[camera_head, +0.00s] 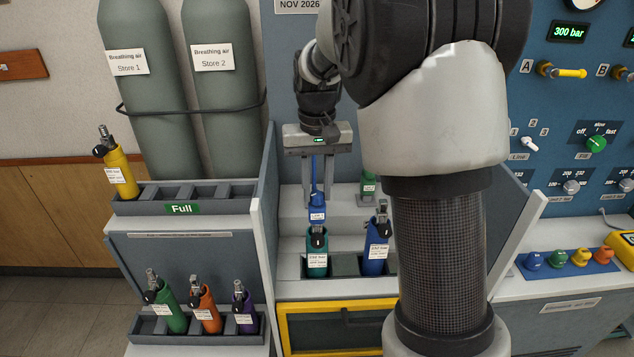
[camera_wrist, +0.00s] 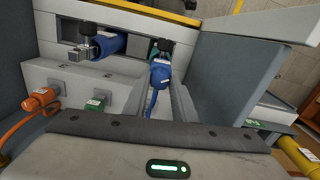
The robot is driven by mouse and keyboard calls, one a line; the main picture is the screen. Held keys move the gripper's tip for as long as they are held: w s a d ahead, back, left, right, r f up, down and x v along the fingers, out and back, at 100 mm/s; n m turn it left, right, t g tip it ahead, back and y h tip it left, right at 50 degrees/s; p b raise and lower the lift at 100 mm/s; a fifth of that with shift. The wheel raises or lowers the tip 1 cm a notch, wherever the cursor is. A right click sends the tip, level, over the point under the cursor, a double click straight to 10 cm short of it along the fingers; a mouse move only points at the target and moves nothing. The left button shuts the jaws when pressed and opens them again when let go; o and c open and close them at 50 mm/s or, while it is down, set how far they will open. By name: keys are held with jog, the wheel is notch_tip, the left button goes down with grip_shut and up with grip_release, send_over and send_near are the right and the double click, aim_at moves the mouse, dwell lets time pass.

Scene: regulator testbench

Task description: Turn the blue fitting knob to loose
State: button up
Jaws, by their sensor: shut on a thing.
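The blue fitting (camera_head: 317,207), with a white label and a blue hose at its top, sits upright on top of the teal cylinder (camera_head: 317,262) in the bench rack. My gripper (camera_head: 317,200) points down from above, with one finger on each side of the fitting and hose. In the wrist view the blue fitting (camera_wrist: 160,74) lies between the ends of the fingers, and my gripper (camera_wrist: 158,88) is shut on it. The fitting's far side and any loose or tight marking cannot be made out.
A blue cylinder (camera_head: 376,256) stands close to the right in the same rack. A green fitting (camera_head: 368,186) sits behind; an orange fitting (camera_wrist: 40,100) shows in the wrist view. Grey side panels (camera_head: 266,200) bound the bay. A yellow-framed drawer (camera_head: 340,320) is below.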

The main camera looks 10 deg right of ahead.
aim_at(317, 193)
jog(key=n+p, duration=0.1)
jog(key=n, duration=0.4)
jog(key=shift+n+p, duration=0.3)
jog(key=shift+p, duration=0.1)
jog(key=n+p, duration=0.1)
jog(key=n, duration=0.4)
dwell(0.9)
jog(key=o, duration=1.1)
jog(key=shift+c, duration=0.2)
notch_tip(317, 193, up, 17)
jog(key=p, duration=0.2)
jog(key=shift+r, duration=0.2)
